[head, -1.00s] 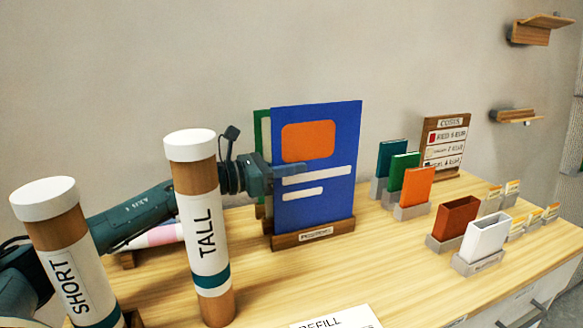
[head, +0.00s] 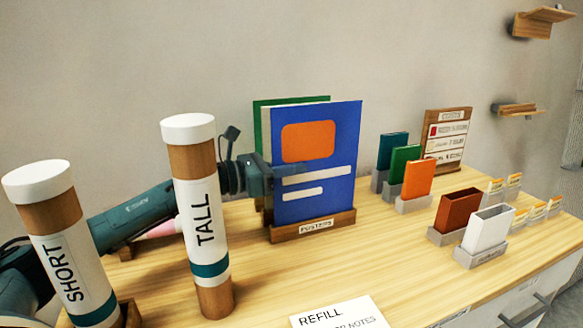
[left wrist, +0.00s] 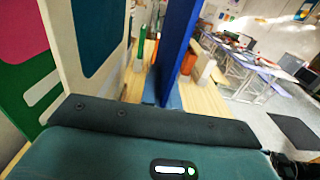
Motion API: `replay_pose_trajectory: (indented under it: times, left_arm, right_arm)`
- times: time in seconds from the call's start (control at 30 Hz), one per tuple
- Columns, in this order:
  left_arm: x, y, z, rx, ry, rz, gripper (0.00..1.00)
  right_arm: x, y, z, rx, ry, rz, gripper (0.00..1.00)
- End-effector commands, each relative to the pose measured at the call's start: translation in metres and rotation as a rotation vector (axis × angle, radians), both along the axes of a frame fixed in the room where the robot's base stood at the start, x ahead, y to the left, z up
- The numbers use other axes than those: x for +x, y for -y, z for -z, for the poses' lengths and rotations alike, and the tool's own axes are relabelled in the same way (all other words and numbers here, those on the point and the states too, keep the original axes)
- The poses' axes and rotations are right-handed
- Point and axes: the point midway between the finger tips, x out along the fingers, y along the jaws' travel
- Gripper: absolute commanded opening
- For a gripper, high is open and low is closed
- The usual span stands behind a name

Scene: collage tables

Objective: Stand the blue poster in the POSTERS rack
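The blue poster (head: 335,145), with an orange block and white bars, stands upright in the wooden POSTERS rack (head: 285,235). Its lower edge is behind the rack's front. A green-backed poster (head: 290,101) stands behind it. My right gripper is not in view.
A TALL tube (head: 205,265) and a SHORT tube (head: 58,245) stand in front of my left arm. Small holders with coloured cards (head: 418,180) and a wooden sign (head: 447,140) are to the right. A REFILL card (head: 340,314) lies in front.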

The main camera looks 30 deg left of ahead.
Motion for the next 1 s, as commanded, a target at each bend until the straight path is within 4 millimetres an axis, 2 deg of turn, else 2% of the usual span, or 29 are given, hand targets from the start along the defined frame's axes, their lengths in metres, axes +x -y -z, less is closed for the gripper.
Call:
replay_pose_trajectory:
  times: [0.23, 0.63, 0.9, 1.0]
  left_arm:
    - [0.0, 0.0, 0.012, -0.001, -0.001, 0.0, 0.0]
    - [0.0, 0.0, 0.012, -0.001, 0.001, 0.0, 0.0]
    - [0.0, 0.0, 0.012, 0.0, 0.0, 0.0, 0.24]
    - [0.0, 0.0, 0.012, 0.0, 0.0, 0.0, 0.29]
  right_arm:
    - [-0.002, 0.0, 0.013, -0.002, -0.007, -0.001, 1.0]
    - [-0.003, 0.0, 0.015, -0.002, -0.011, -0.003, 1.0]
    - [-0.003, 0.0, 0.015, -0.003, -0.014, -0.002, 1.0]
    - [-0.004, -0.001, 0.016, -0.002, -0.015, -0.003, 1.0]
